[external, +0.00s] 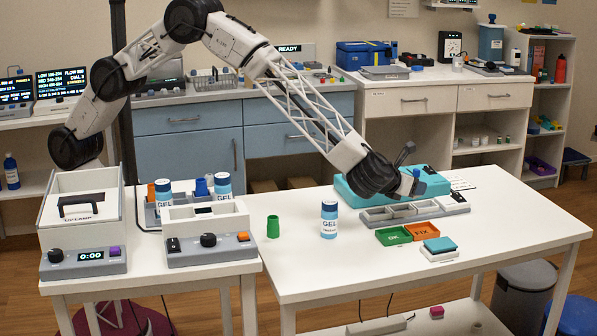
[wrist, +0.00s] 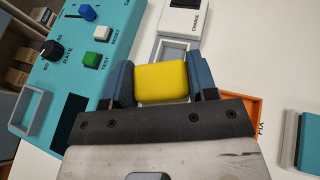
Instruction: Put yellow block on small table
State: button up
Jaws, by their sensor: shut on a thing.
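The yellow block (wrist: 162,82) sits between the two blue fingers of my gripper (wrist: 163,85) in the wrist view, and the gripper is shut on it. In the external view my gripper (external: 416,184) is over the right-hand table, beside the teal box and above the grey compartment tray; the block cannot be made out there. How far the block is above the tray cannot be told. The smaller white table (external: 150,280) stands at the left, with a bare strip along its front edge.
The larger white table (external: 480,270) holds a teal box (external: 350,190), a grey compartment tray (external: 372,216), green and orange trays (external: 408,233), a gel bottle (external: 329,222) and a green cup (external: 273,227). The small table carries a lamp box (external: 80,215) and a white device (external: 208,228).

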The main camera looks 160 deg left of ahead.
jog(key=shift+s+a+f+n, duration=0.15)
jog(key=shift+s+a+f, duration=0.05)
jog(key=shift+a+f, duration=0.2)
jog(key=shift+s+a+f+n, duration=0.2)
jog(key=shift+a+f, duration=0.1)
jog(key=shift+f, duration=0.2)
jog(key=shift+g, duration=0.3)
jog(key=shift+a, duration=0.1)
send_over(467, 222)
jog(key=shift+f, duration=0.75)
dwell(0.3)
jog(key=shift+f, duration=0.1)
jog(key=shift+f, duration=1.65)
jog(key=shift+f, duration=0.15)
